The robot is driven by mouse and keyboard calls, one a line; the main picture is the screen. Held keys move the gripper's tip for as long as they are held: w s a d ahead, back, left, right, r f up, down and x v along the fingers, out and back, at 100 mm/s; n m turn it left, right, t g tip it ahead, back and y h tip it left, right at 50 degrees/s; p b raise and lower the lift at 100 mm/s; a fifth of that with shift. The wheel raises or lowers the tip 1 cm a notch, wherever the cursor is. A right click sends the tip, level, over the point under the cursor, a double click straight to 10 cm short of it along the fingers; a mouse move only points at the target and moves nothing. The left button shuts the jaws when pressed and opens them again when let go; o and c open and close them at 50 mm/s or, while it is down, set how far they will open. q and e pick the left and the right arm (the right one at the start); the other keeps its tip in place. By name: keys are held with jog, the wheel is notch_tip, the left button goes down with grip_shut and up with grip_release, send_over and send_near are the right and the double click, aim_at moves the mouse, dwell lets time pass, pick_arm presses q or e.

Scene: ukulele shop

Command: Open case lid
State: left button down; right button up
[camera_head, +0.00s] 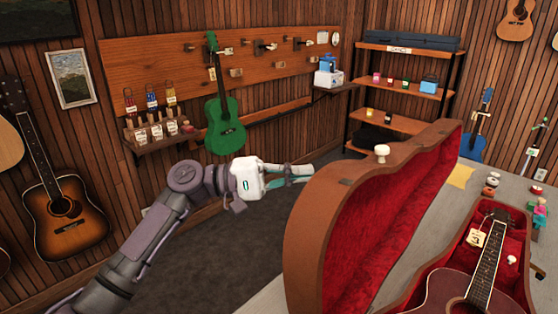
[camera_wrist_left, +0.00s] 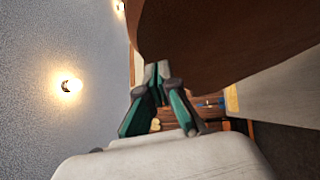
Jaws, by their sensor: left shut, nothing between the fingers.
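The brown instrument case stands on the grey table, with its lid (camera_head: 345,195) raised upright and its red lining showing. A dark red ukulele (camera_head: 470,290) lies in the case's lower half (camera_head: 515,265). My left gripper (camera_head: 302,175) is shut and empty, just left of the lid's outer face in the head view. In the left wrist view, the fingers (camera_wrist_left: 157,85) point at a large brown surface (camera_wrist_left: 210,40), likely the lid; I cannot tell whether they touch. My right gripper is not in view.
The grey table (camera_head: 465,185) holds a yellow cloth (camera_head: 460,175) and several small items behind the case. A green ukulele (camera_head: 224,125) hangs on the wall rack. Shelves (camera_head: 405,85) stand at the back. The floor (camera_head: 230,235) left of the case is free.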

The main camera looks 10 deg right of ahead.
aim_at(333, 178)
pick_arm(q)
jog(key=shift+s+d+r, duration=0.1)
jog(key=shift+s+d, duration=0.2)
jog(key=shift+s, duration=0.2)
jog(key=shift+m+y, duration=0.8)
jog(key=s+d+p, duration=0.1)
jog(key=s+d+r+p, duration=0.1)
jog(key=s, duration=0.1)
jog(key=s+d+r+p, duration=0.1)
jog(key=s+d, duration=0.1)
jog(key=shift+s+r, duration=0.1)
jog(key=shift+r, duration=0.15)
jog(key=shift+s+d, duration=0.25)
jog(key=shift+s, duration=0.05)
jog(key=shift+w+a, duration=0.15)
jog(key=shift+w, duration=0.05)
